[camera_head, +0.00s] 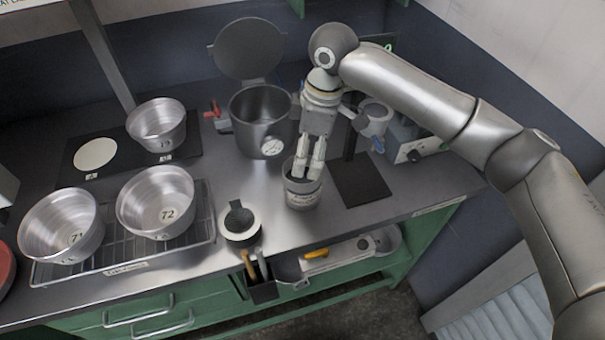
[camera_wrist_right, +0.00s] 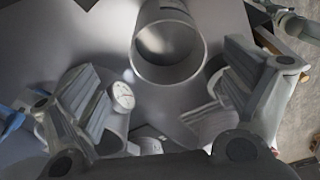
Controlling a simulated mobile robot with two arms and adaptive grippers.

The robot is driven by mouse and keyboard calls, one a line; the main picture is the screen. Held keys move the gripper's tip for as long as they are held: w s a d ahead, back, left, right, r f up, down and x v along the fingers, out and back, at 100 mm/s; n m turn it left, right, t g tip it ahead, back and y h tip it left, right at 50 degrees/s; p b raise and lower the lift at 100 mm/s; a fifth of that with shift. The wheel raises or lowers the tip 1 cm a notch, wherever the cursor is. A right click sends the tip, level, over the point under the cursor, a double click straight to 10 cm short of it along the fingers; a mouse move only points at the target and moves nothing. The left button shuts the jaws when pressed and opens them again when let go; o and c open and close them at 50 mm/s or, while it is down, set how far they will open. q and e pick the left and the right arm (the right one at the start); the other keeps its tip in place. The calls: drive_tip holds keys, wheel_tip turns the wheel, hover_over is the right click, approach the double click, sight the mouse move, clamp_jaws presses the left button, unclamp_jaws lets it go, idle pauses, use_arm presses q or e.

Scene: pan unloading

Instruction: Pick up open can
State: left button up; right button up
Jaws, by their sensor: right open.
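The open can (camera_head: 303,194) is a grey, open-topped can standing upright on the steel counter, near its front edge and right of the middle. My right gripper (camera_head: 308,170) points down at its mouth, and its fingertips overlap the can's rim in the head view. I cannot tell whether they are inside the can or touching it. In the right wrist view, a grey open cylinder that looks like the can (camera_wrist_right: 170,74) shows between the spread fingers of my right gripper (camera_wrist_right: 165,80). The gripper is open and holds nothing. My left gripper is not in view.
A pot with a gauge (camera_head: 255,125) and raised lid (camera_head: 248,50) stands behind. Metal bowls (camera_head: 158,200) sit at left, two on a wire rack (camera_head: 200,228). A black-and-white container (camera_head: 240,232) stands left of the can. A dark mat (camera_head: 362,182) lies right.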

sight(300, 180)
drive_tip(key=f+p, duration=0.1)
drive_tip(key=f, duration=0.2)
drive_tip(key=a+f, duration=0.1)
drive_tip(key=f, duration=0.2)
drive_tip(key=f+p, duration=0.1)
drive_tip(key=f, duration=0.1)
drive_tip(key=shift+s+a+f+p, duration=0.3)
drive_tip(key=shift+s+a+f, duration=0.1)
drive_tip(key=shift+f, duration=0.2)
drive_tip(key=shift+w, duration=0.1)
drive_tip(key=c, duration=0.4)
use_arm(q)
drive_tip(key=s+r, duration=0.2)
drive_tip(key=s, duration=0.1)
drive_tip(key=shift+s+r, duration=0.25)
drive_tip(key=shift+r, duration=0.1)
use_arm(e)
drive_tip(key=c, duration=1)
